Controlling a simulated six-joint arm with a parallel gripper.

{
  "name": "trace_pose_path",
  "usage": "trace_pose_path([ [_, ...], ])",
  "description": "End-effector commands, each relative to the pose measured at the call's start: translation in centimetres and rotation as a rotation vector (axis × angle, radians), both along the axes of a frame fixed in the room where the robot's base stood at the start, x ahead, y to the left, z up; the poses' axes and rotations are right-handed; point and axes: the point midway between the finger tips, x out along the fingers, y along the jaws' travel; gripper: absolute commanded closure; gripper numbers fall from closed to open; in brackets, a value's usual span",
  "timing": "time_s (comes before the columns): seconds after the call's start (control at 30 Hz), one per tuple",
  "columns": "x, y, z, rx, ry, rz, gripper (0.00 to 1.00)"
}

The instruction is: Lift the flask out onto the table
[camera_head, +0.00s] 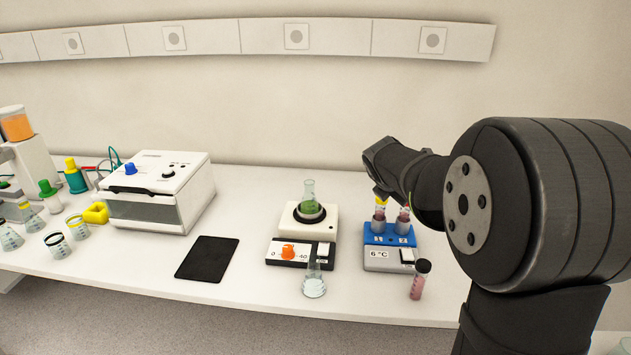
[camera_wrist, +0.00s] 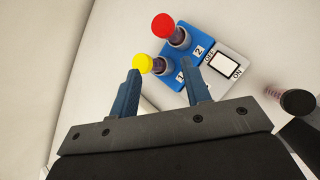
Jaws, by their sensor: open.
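The blue cooling block (camera_head: 378,238) stands on the table, its grey front reading 6 °C. It holds two capped vessels with dark reddish contents, in slots marked 1 and 2. The yellow-capped flask (camera_wrist: 143,64) is at slot 1, the red-capped one (camera_wrist: 164,27) at slot 2. My gripper (camera_wrist: 163,80) is open and empty above the block. The yellow cap shows just past the left fingertip; the red cap is farther off. In the head view my wrist hides the fingers and the red cap.
A dark-capped pink tube (camera_head: 420,280) stands at the block's front right. The hotplate (camera_head: 330,225) stands left of the block, with a clear flask (camera_head: 314,287) before it. A black pad (camera_head: 207,258) lies farther left. The table (camera_head: 260,280) is bare around the pad.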

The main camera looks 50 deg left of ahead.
Motion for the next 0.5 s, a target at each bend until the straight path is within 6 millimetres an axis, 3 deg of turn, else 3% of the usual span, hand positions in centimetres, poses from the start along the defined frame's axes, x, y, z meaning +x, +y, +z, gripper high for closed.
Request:
trace_pose_path([
  [0.03,-2.2,3.4,0.0,-0.036,-0.035,0.117,0.56],
  [0.2,-8.7,11.6,0.3,-0.143,-0.166,0.448,0.56],
  [0.33,-12.5,15.3,0.4,-0.195,-0.242,0.612,0.56],
  [0.5,-14.6,17.2,0.5,-0.222,-0.287,0.698,0.56],
])
